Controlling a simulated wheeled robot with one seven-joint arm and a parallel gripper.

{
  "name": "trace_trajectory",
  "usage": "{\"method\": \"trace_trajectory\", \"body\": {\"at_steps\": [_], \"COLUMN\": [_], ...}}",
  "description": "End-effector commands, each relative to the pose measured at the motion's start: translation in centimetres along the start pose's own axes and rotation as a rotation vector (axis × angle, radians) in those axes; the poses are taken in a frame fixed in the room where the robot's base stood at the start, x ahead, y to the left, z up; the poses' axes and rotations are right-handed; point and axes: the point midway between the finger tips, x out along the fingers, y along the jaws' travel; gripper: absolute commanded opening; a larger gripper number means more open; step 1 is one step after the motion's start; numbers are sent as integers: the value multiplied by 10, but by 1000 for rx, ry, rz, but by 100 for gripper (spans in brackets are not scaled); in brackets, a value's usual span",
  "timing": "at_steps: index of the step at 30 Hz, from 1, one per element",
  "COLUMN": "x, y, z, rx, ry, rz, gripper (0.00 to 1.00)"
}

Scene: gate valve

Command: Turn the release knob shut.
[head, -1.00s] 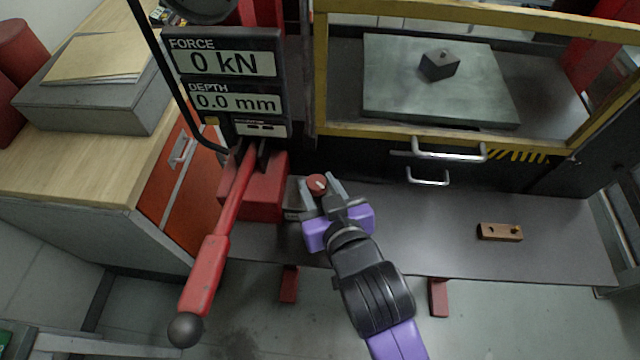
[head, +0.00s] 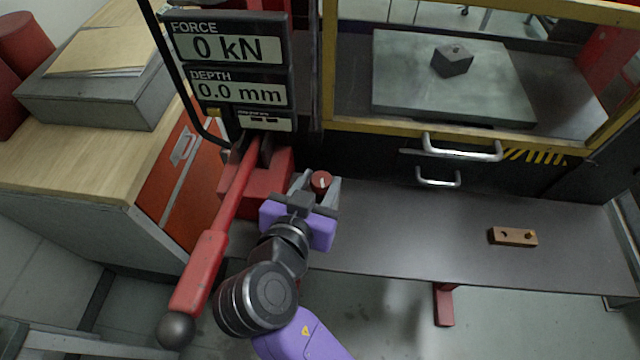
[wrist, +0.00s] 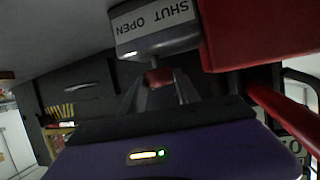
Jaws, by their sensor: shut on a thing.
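The release knob (head: 320,181) is a small round red knob with a pale mark on its top, beside the red pump block (head: 277,176). My gripper (head: 320,184) reaches it from the front, with one finger on each side of the knob. In the wrist view the knob (wrist: 158,78) sits between the two fingertips, below a grey block (wrist: 155,30) with a label reading SHUT and OPEN. The gripper is shut on the knob. The head view does not show clearly which label word the mark points at.
A long red pump lever (head: 215,235) with a dark ball end stands left of my arm. The display (head: 232,75) reads 0 kN and 0.0 mm. A yellow-framed guard (head: 455,135) stands behind. A brown block (head: 512,236) lies on the otherwise clear bench to the right.

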Motion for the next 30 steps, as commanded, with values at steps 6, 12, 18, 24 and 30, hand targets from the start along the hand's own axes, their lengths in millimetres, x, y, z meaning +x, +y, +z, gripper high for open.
{"method": "trace_trajectory", "body": {"at_steps": [6,12,18,24,30], "x": [0,0,0,0,-2], "y": [-1,-1,0,0,-1], "z": [2,3,3,2,2], "rx": [8,7,6,7,8], "ry": [-5,-6,-7,-4,-3], "rz": [21,22,22,22,21], "gripper": [0,0,49,59,59]}}
